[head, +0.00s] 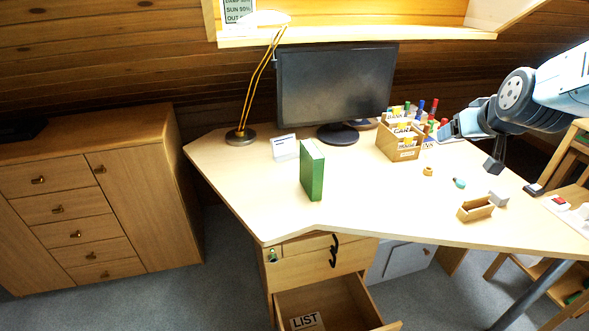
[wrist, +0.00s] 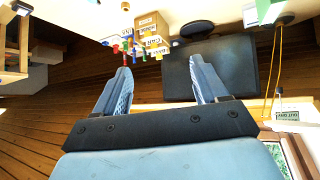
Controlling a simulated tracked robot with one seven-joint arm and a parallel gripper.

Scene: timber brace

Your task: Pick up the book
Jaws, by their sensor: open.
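The green book (head: 312,171) stands upright on the desk (head: 400,215), left of the middle, with its green side showing and pale page edges at the top. My gripper (head: 445,130) is over the right part of the desk, well to the right of the book, near the organizer box. In the wrist view, which looks upside down, my gripper (wrist: 160,66) has its two fingers spread apart with nothing between them.
A monitor (head: 335,85), a lamp (head: 240,135) and a small white card (head: 285,147) stand behind the book. A small wooden tray (head: 475,210) lies near the front edge. A drawer (head: 335,303) hangs open below.

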